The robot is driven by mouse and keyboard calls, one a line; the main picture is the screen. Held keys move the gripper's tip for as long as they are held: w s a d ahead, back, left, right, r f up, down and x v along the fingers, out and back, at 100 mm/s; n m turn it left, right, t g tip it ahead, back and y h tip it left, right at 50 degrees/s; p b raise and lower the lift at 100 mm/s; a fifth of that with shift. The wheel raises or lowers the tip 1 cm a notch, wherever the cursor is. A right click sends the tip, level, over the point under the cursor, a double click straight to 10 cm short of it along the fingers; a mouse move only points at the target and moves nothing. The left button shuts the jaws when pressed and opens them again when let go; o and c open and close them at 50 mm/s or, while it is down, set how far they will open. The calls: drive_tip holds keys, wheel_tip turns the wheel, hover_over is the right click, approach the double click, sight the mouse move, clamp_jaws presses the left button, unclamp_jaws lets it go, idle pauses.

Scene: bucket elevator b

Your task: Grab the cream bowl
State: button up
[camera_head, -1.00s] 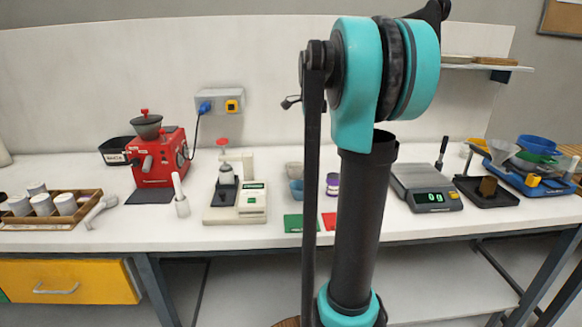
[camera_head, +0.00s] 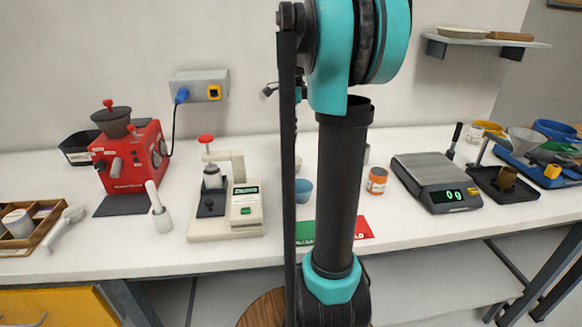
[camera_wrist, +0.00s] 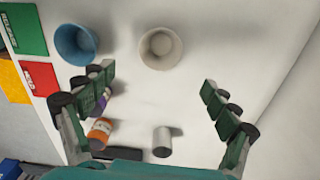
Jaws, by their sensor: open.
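The cream bowl (camera_wrist: 160,47) stands upright and empty on the white bench in the wrist view, ahead of my fingertips. In the head view my arm mostly hides it; only a pale sliver (camera_head: 298,163) shows behind the blue bowl. My gripper (camera_wrist: 157,80) is open and empty, with its green and black fingers spread wide on either side. The bowl lies beyond the gap between the fingertips and is not touched. The blue bowl (camera_wrist: 76,44) is close to its left, near the left finger.
An orange jar (camera_wrist: 99,130), a purple jar (camera_wrist: 103,99) and a grey cylinder (camera_wrist: 162,141) stand under the gripper. Green (camera_wrist: 23,29) and red (camera_wrist: 40,78) cards lie at the left. The bench is clear right of the cream bowl.

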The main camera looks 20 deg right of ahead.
sight(292, 162)
wheel_tip(292, 162, down, 12)
drive_tip(key=shift+a+f, duration=0.1)
drive_tip(key=c, duration=1.3)
